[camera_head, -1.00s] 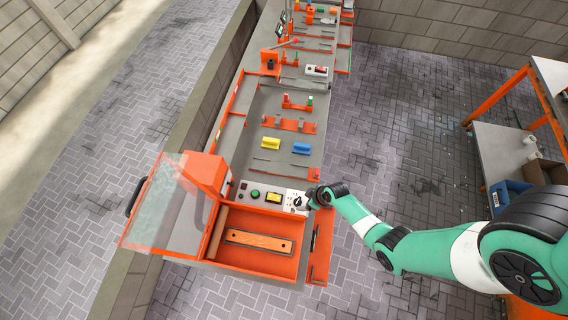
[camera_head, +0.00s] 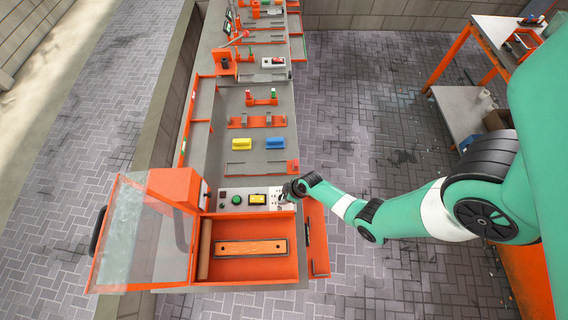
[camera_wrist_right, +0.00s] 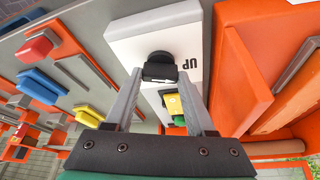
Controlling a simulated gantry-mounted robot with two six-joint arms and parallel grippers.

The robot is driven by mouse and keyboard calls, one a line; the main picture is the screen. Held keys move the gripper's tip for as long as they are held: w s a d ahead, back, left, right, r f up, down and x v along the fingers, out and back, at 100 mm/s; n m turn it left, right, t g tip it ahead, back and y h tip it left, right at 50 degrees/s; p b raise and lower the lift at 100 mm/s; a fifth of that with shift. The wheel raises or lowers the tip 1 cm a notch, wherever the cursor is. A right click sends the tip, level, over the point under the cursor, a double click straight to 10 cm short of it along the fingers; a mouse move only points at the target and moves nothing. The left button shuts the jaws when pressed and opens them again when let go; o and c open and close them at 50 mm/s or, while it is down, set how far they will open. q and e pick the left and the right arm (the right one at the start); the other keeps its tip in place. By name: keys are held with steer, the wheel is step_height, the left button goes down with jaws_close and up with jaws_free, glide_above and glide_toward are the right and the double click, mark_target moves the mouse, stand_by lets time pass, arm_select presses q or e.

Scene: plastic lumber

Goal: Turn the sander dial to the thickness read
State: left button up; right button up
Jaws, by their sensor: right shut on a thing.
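The sander is an orange machine with a see-through lid (camera_head: 146,235) raised at its left. A board (camera_head: 250,247) lies in its orange bed. Behind the bed is a pale control panel (camera_head: 222,198) with a green button (camera_head: 236,200) and a yellow display (camera_head: 257,199), whose reading is too small to make out. My right gripper (camera_head: 287,192) is at the panel's right end and hides the dial in the head view. In the right wrist view the black dial (camera_wrist_right: 158,68) sits between the fingertips, and the gripper is shut on it. My left gripper is not in view.
Behind the panel, a yellow block (camera_head: 242,144) and a blue block (camera_head: 275,143) lie on the grey bench. Orange fixtures (camera_head: 257,121) stand farther back. An orange-framed table (camera_head: 490,45) stands at the right. The paved floor between is clear.

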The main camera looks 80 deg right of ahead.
jaws_close()
